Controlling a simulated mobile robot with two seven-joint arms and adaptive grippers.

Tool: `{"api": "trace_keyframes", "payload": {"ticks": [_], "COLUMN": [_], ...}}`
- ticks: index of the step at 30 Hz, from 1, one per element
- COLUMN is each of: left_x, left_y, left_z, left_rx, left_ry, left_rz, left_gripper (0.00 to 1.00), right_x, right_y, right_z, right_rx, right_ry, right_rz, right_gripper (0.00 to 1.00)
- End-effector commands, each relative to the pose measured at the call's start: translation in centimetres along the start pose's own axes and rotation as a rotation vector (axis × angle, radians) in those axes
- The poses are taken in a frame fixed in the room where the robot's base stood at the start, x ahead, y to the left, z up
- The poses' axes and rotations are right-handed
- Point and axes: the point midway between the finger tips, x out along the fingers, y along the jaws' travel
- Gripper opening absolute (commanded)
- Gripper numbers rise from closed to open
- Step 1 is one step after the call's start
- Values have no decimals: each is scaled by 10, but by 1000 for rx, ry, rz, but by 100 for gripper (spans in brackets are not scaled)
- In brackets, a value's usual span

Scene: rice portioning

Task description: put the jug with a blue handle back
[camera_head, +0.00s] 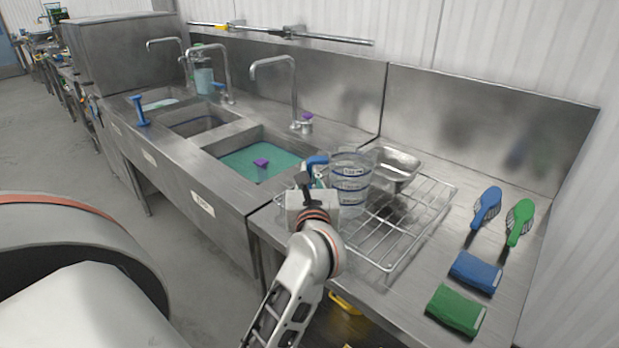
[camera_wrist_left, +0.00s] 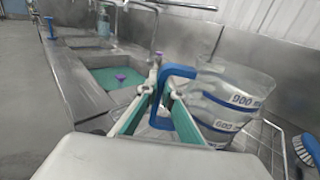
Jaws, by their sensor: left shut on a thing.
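The clear measuring jug (camera_head: 350,178) with a blue handle is held upright over the left part of the wire rack (camera_head: 440,189). Its printed marks show in the left wrist view (camera_wrist_left: 226,100). My left gripper (camera_head: 310,180) is shut on the jug's blue handle (camera_wrist_left: 163,90), and its green-padded fingers (camera_wrist_left: 160,119) lie on both sides of the handle. I cannot tell whether the jug's base touches the rack. My right gripper is not in view.
A steel pan (camera_head: 396,167) sits at the back of the rack. Blue and green brushes (camera_head: 487,205) and folded cloths (camera_head: 475,272) lie to the right. A sink with green water (camera_head: 240,166), a purple-topped item (camera_head: 262,164) and taps (camera_head: 293,85) are to the left.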

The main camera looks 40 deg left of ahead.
Motion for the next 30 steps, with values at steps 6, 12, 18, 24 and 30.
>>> {"api": "trace_keyframes", "payload": {"ticks": [6,12,18,24,30], "left_x": [0,0,0,0,0], "left_y": [0,0,0,0,0], "left_z": [-9,-9,-13,-12,-9], "left_rx": [-2,-1,-1,-1,-2], "left_ry": [-2,-2,-1,-1,-1], "left_rz": [-1,-1,-1,-1,-1], "left_gripper": [0,0,22,22,22], "right_x": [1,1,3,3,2], "right_y": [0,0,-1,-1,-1], "right_z": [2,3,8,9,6], "right_rx": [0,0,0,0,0], "right_ry": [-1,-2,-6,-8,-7], "right_rz": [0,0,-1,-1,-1], "right_gripper": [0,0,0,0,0]}}
